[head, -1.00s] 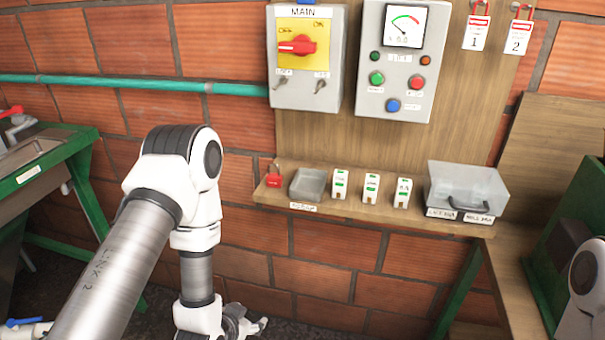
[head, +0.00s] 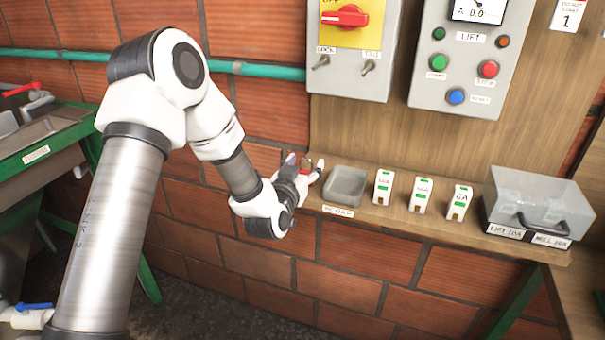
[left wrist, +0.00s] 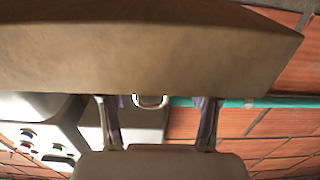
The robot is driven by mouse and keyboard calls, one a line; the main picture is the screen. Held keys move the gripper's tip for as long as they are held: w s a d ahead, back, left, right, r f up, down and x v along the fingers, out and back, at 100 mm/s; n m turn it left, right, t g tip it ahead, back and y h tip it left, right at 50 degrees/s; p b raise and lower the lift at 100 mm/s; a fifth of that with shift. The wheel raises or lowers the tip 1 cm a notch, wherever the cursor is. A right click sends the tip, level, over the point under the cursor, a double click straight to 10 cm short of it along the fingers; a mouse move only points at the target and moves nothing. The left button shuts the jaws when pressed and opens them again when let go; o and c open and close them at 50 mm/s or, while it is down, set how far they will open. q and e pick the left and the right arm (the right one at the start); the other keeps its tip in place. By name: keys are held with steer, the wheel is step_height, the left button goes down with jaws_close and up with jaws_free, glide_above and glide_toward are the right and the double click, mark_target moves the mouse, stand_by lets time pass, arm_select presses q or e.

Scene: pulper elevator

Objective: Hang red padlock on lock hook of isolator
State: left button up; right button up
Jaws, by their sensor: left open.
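The red padlock (head: 312,178) is at the left end of the wooden shelf, mostly hidden behind my left gripper (head: 303,168). In the left wrist view its metal shackle (left wrist: 150,101) shows between the two fingers of my left gripper (left wrist: 159,103), nearer the left finger. The padlock's body is hidden there. The left gripper is open, its fingers well apart. The grey isolator box (head: 345,79) with its red handle (head: 345,16) is on the wall board above. Its lock hook (head: 322,61) is the left of two small fittings below the handle. My right gripper is out of view.
The wooden shelf (head: 390,217) also carries a grey tray (head: 345,186), several small white blocks (head: 421,196) and a clear lidded box (head: 540,199). A grey control box (head: 470,55) is right of the isolator. A green pipe (head: 270,71) runs along the brick wall.

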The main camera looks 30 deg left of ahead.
arm_select(q)
steer(key=shift+s+d+r, duration=0.45)
steer(key=shift+s+r, duration=0.05)
steer(key=shift+s+d+r, duration=0.1)
steer(key=shift+s+r, duration=0.05)
steer(key=c, duration=1.1)
steer(key=shift+f, duration=0.2)
jaws_close()
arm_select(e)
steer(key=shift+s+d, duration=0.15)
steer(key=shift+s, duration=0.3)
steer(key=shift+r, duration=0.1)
